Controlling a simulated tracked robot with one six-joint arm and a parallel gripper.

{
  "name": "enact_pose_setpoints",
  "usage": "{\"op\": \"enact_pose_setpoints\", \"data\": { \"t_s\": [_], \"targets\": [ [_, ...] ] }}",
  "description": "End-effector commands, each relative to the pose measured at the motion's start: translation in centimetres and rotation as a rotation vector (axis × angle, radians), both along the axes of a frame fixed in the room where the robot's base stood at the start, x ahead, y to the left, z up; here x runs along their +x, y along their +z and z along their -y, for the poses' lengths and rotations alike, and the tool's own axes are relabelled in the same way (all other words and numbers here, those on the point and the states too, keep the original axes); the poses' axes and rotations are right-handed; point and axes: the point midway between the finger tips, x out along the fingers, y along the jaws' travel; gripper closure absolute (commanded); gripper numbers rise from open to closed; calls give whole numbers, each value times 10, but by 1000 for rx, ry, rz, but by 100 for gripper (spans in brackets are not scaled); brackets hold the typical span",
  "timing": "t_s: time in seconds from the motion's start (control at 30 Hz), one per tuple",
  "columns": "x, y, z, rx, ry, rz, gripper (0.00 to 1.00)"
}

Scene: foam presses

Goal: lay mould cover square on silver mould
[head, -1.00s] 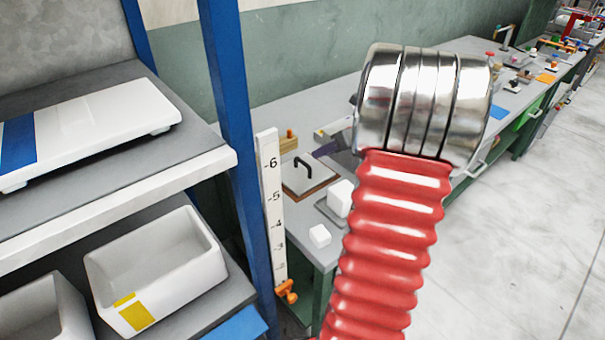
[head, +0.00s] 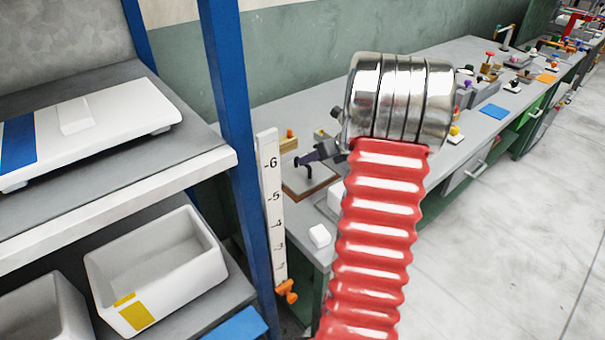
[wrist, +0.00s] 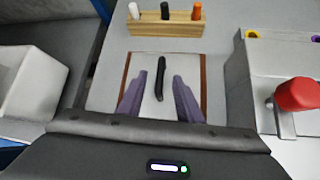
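The mould cover (wrist: 120,88) is a pale flat plate with a black bar handle (wrist: 160,85) standing up from its middle. It lies on a brown-edged base (wrist: 205,75) on the bench. My gripper (wrist: 159,75) is open, with one purple finger on each side of the handle and gaps showing between. In the head view the plate (head: 303,178) shows small beside the ruler post, with my dark purple gripper (head: 314,158) over it. My own arm hides much of the bench there. I cannot make out the silver mould for sure in either view.
A wooden block with several pegs (wrist: 165,28) stands just behind the cover. A grey fixture with a red knob (wrist: 297,93) is close on the right. A blue post (head: 235,150), a ruler (head: 272,200) and shelves with white bins (head: 160,270) stand left. A white block (head: 320,236) lies near the bench corner.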

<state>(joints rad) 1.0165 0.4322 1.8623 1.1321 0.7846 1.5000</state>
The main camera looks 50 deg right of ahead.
Motion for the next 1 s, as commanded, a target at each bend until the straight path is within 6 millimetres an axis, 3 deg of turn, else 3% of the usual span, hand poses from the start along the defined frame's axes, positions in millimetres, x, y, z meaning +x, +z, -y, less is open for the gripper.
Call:
{"op": "enact_pose_setpoints", "data": {
  "t_s": [0.3, 0.83, 1.0],
  "targets": [
    [23, -26, -2, 1, 0, 0, 67],
    [24, -26, -2, 1, -1, 0, 67],
    [24, -26, -2, 1, -1, 0, 78]
  ]
}}
